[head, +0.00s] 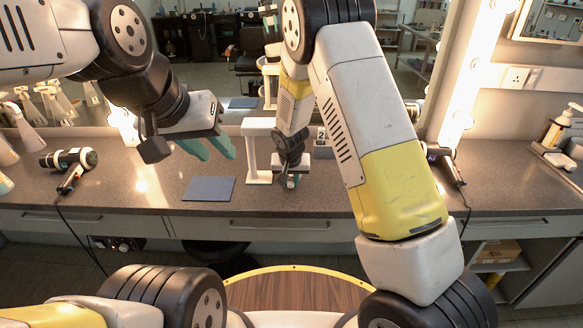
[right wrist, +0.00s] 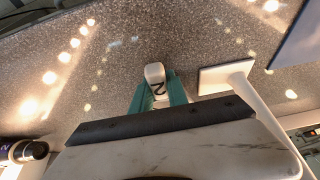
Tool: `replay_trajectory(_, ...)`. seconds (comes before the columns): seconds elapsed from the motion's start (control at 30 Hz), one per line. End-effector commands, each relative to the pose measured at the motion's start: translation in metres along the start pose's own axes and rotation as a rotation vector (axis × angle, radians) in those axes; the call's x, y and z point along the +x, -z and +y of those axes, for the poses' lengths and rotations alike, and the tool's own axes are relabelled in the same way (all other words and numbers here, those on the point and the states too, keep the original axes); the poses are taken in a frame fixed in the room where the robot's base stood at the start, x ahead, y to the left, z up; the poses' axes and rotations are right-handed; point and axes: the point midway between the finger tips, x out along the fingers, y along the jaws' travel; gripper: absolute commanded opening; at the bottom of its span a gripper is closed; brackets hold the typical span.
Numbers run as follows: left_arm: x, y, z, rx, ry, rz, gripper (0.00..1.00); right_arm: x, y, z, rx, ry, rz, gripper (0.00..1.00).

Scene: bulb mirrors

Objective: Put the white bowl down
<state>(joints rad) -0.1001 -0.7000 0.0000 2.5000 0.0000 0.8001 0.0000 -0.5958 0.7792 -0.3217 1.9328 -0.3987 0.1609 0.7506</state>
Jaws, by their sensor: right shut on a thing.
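My right gripper (head: 291,182) points down, low at the counter, just right of a white stand. In the right wrist view its teal fingers (right wrist: 157,98) are shut on a small white thing (right wrist: 154,73) marked with a dark "2". I cannot make out a bowl shape; most of the held thing is hidden. I cannot tell whether it touches the counter. My left gripper (head: 219,156) is open and empty, above the counter left of the white stand.
The white stand (head: 258,150) is close beside my right gripper. A dark blue mat (head: 209,188) lies left of it on the grey counter (head: 310,200). Hair dryers stand at the left (head: 70,160) and right (head: 447,162). A mirror is behind.

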Motion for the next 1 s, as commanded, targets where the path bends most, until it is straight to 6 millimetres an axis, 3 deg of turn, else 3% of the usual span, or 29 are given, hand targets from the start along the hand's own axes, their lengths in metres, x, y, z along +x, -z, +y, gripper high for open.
replay_trajectory(0.1, 0.000, 0.000, 0.000, 0.000, 0.000, 0.000, 0.36, 0.003, -0.001, 0.000, 0.000, 0.000, 0.000, 0.00)
replay_trajectory(0.13, 0.000, 0.000, 0.000, 0.000, 0.000, 0.000, 0.36, 0.003, -0.001, 0.000, 0.000, 0.000, 0.000, 0.23)
replay_trajectory(0.23, 0.000, 0.000, 0.000, 0.000, 0.000, 0.000, 0.36, 0.002, -0.001, 0.000, 0.000, 0.000, 0.000, 0.41)
replay_trajectory(0.63, 0.000, 0.000, 0.000, 0.000, 0.000, 0.000, 0.36, -0.004, 0.001, 0.000, 0.000, 0.001, 0.001, 0.41)
replay_trajectory(0.77, 0.000, 0.000, 0.000, 0.000, 0.000, 0.000, 0.36, -0.024, 0.002, -0.001, 0.000, 0.003, 0.004, 0.41)
replay_trajectory(1.0, 0.000, 0.000, 0.000, 0.000, 0.000, 0.000, 0.36, -0.077, 0.001, -0.001, 0.000, 0.003, 0.004, 0.41)
